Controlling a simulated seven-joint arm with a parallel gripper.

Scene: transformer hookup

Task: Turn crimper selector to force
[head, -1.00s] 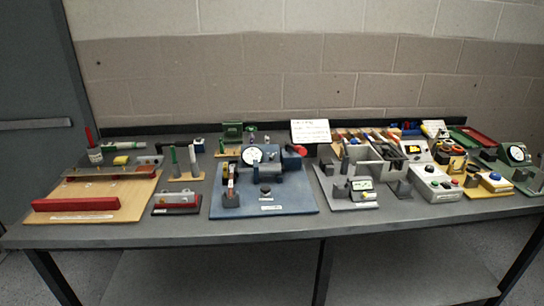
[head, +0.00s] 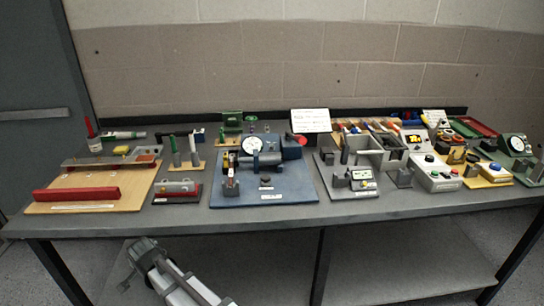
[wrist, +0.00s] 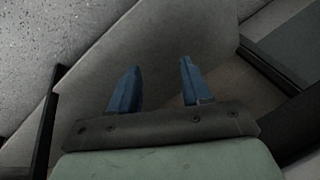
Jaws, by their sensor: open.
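A blue machine on a blue baseplate (head: 290,196) stands left of the table's middle in the head view. My gripper (wrist: 155,66) shows two blue fingers, apart and empty, in the wrist view. It is away from the machine, with grey surfaces and speckled floor behind it.
My arm shows low in front of the table. A wooden board with a red bar (head: 75,193) lies at the left. A grey fixture (head: 362,152) and a box with buttons (head: 434,173) stand to the right. A white card (head: 310,121) stands behind. The lower shelf (head: 410,262) is bare.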

